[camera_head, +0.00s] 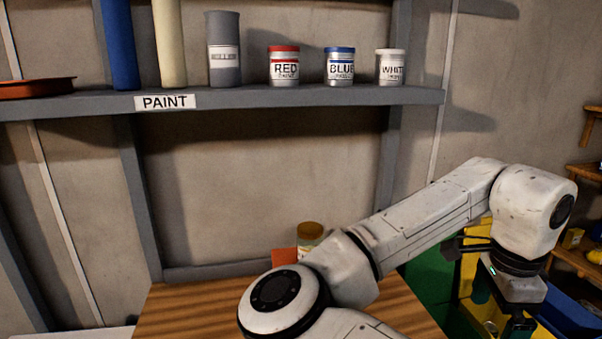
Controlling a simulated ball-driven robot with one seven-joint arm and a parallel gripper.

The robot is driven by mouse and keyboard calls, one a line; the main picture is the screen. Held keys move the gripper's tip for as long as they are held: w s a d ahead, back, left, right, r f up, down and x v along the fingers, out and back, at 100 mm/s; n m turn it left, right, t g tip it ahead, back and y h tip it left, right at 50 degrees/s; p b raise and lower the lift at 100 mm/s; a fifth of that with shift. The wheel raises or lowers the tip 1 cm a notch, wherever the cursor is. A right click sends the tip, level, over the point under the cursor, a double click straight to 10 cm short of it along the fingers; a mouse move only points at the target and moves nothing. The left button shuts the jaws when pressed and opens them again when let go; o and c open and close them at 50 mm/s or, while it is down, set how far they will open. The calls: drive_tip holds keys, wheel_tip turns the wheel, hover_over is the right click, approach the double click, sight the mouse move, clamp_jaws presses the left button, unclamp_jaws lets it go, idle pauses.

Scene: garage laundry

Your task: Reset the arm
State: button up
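My arm reaches from the bottom middle up to the right, with its elbow over the wooden table. Past the last bend it points down. My gripper (518,322) hangs at the lower right, right of the table. Only its upper part shows, close to the picture's bottom edge. Its fingers cannot be made out, so I cannot tell if it is open or shut or holds anything.
A wooden table (185,312) lies below, bearing a jar (310,236) and an orange-red item (284,257) partly behind my arm. A grey shelf (300,97) above holds paint cans. Blue bin (570,312), yellow frame (468,272) and wooden shelves (584,172) stand at right.

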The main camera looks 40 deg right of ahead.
drive_tip(key=w+d+f+n+h, duration=0.1)
drive_tip(key=w+d+n+h, duration=0.2)
drive_tip(key=d+n+h, duration=0.5)
drive_tip(key=w+a+f+n+t+y, duration=0.1)
drive_tip(key=w+a+f+n+t, duration=0.25)
drive_tip(key=a+f+n, duration=0.4)
drive_tip(key=s+a+f+n+g+y, duration=0.1)
drive_tip(key=s+a+f+n+y, duration=0.2)
drive_tip(key=a+f, duration=0.7)
drive_tip(key=s+a+f+n+g+y, duration=0.1)
drive_tip(key=s+a+f+n+y, duration=0.3)
drive_tip(key=s+a+f+n, duration=0.2)
drive_tip(key=a+f+n, duration=0.2)
drive_tip(key=a+f, duration=0.2)
drive_tip(key=shift+s+f, duration=0.35)
drive_tip(key=shift+f, duration=0.05)
